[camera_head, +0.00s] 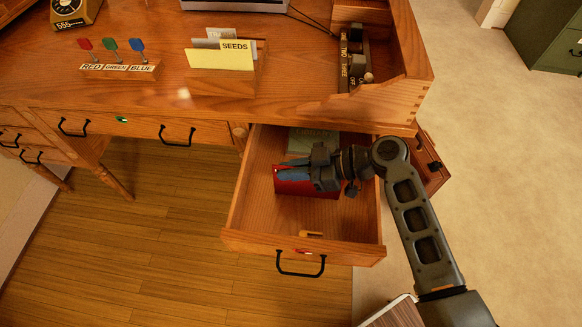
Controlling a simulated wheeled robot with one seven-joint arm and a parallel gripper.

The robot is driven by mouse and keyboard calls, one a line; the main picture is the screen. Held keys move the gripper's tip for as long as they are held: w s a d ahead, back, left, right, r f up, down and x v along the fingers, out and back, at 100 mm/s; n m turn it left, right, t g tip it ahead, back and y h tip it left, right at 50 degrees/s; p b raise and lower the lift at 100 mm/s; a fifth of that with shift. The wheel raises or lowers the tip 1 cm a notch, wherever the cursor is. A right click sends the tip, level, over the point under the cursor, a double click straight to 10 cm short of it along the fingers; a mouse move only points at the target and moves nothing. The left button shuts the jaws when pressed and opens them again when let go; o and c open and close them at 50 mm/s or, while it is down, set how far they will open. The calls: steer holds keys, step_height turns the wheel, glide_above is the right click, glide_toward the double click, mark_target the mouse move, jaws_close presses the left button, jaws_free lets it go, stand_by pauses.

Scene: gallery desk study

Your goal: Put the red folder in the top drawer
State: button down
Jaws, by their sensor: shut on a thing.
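The top drawer (243,221) on the right side of the desk is pulled open. The red folder (305,190) is inside the drawer's outline, below my gripper (293,168). My gripper is shut on the red folder, and the fingers cover its upper edge. I cannot tell whether the folder touches the drawer floor. A greenish booklet (312,139) lies at the back of the drawer, and a small tan object (311,234) lies near its front.
Another drawer (428,160) sticks out to the right.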

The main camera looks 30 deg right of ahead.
steer(key=shift+f, duration=0.15)
steer(key=c, duration=1.2)
jaws_free()
steer(key=shift+r, duration=0.2)
steer(key=v, duration=1.2)
steer(key=shift+b, duration=0.4)
